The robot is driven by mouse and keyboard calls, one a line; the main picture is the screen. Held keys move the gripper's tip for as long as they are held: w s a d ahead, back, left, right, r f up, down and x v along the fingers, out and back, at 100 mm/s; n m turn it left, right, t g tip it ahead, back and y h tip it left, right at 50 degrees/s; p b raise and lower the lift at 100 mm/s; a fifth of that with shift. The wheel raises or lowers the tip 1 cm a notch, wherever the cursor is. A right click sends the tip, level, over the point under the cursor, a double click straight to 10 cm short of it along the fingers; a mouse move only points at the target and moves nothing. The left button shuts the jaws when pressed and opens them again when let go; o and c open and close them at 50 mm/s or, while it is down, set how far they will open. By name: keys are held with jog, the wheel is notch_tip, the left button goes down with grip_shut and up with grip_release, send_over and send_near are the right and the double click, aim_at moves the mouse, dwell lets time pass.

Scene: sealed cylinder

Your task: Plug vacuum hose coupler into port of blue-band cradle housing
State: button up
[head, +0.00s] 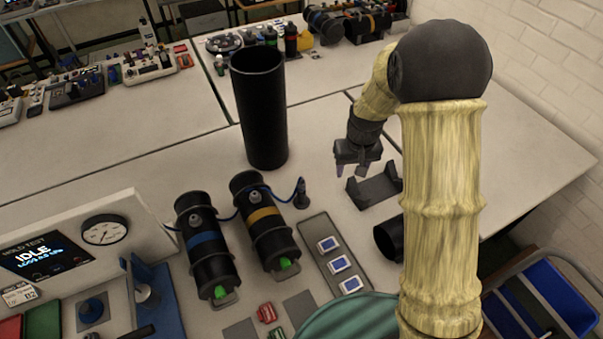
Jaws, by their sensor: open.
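The blue-band housing (208,252) is a black cylinder with a blue band, lying in a cradle at the front left of the table. A small grey port (195,219) stands on its upper side. A thin blue hose (291,198) runs past both housings and arches to a small dark upright piece (302,200), which looks like the hose coupler on a post; the exact join is too small to tell. My gripper (359,172) is open and empty, fingers pointing down, right of and behind the coupler, apart from it.
A yellow-band housing (266,226) lies just right of the blue-band one. A tall black tube (260,110) stands behind them. A black bracket (374,189) sits close to my gripper. A grey tray (326,246) with several blue-and-white pieces lies in front.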

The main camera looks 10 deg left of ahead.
jog(key=w+a+f+n+p, duration=0.2)
jog(key=w+a+f+p, duration=0.15)
jog(key=a, duration=0.55)
jog(key=n+g+p, duration=0.1)
jog(key=n+p, duration=0.1)
jog(key=p, duration=0.1)
send_over(301, 179)
notch_tip(301, 179, down, 2)
jog(key=shift+w+d+f, duration=0.15)
jog(key=shift+f, duration=0.2)
jog(key=shift+f+b, duration=2.9)
jog(key=shift+f, duration=1.65)
